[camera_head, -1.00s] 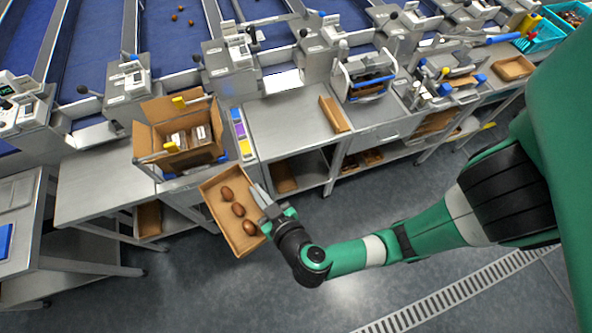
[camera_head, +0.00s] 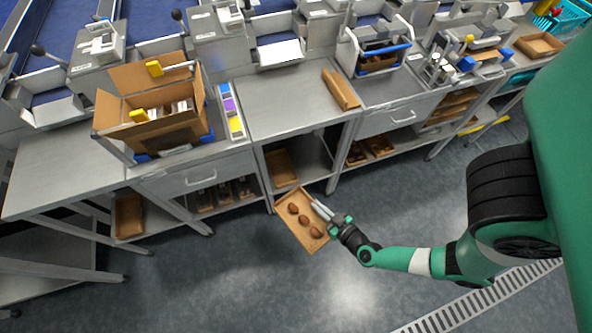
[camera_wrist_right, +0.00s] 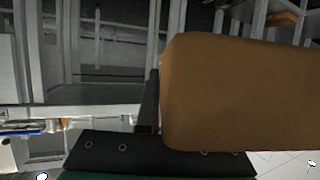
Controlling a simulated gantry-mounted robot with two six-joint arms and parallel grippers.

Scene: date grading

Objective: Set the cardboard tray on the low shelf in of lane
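My right gripper (camera_head: 322,211) is shut on the tray's right edge. In the right wrist view the tray's brown underside or wall (camera_wrist_right: 240,95) fills the right half, beside a dark finger (camera_wrist_right: 149,100). Below the worktop, the low shelf (camera_head: 312,170) of the middle lane holds another cardboard tray (camera_head: 282,167) at its left. My left gripper is not in view.
An open cardboard box (camera_head: 150,135) stands on the worktop to the left, beside a strip of coloured labels (camera_head: 232,112). More trays (camera_head: 130,215) sit on neighbouring low shelves. Table legs flank the shelf openings. The floor (camera_head: 330,285) in front is clear.

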